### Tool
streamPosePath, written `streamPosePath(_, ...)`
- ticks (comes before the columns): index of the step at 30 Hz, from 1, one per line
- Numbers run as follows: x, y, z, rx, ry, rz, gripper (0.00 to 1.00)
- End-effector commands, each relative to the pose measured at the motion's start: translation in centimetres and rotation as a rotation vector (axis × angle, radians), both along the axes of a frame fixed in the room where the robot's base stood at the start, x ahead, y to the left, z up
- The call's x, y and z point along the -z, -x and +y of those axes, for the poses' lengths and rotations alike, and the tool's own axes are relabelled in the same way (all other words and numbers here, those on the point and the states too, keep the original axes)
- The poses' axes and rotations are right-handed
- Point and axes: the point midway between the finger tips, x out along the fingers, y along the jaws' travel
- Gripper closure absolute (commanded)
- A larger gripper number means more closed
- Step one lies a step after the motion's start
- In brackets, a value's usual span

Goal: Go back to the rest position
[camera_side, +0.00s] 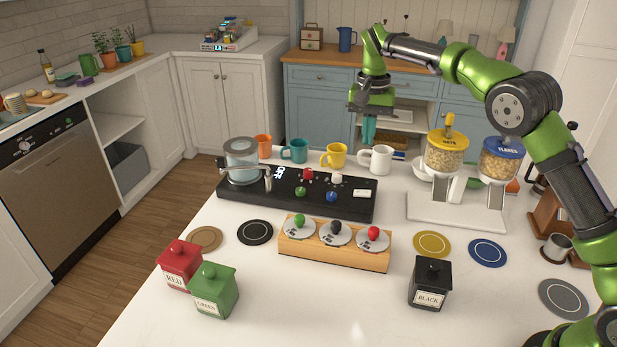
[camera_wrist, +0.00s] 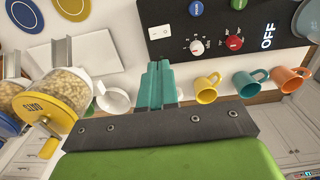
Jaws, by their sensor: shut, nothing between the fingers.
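My gripper (camera_side: 369,130) hangs in the air above the back part of the white counter, behind the white mug (camera_side: 377,159) in the side view. Its teal fingers are together with nothing between them. In the wrist view the shut fingers (camera_wrist: 160,80) point at the counter, with the dispensers on the left and the mugs on the right. My green and black arm reaches in from the right and bends down at the wrist. The fingers touch nothing that I can see.
The oats dispenser (camera_side: 446,155) and flakes dispenser (camera_side: 500,160) stand right.

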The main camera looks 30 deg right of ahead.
Motion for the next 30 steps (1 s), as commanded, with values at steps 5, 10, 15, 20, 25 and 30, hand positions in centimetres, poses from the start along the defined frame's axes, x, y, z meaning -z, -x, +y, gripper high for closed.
streamPosePath(5, 2.2, 0.4, -0.4, -0.075, 0.006, -0.004, 1.00)
streamPosePath(10, 0.8, 3.7, -0.4, -0.167, -0.028, -0.063, 1.00)
streamPosePath(15, -2.0, 9.2, 0.2, -0.252, -0.067, -0.169, 1.00)
streamPosePath(20, -4.0, 15.2, 1.2, -0.318, -0.088, -0.283, 1.00)
streamPosePath(25, -4.7, 21.9, 2.1, -0.372, -0.090, -0.405, 1.00)
streamPosePath(30, -4.2, 27.7, 2.8, -0.404, -0.076, -0.519, 1.00)
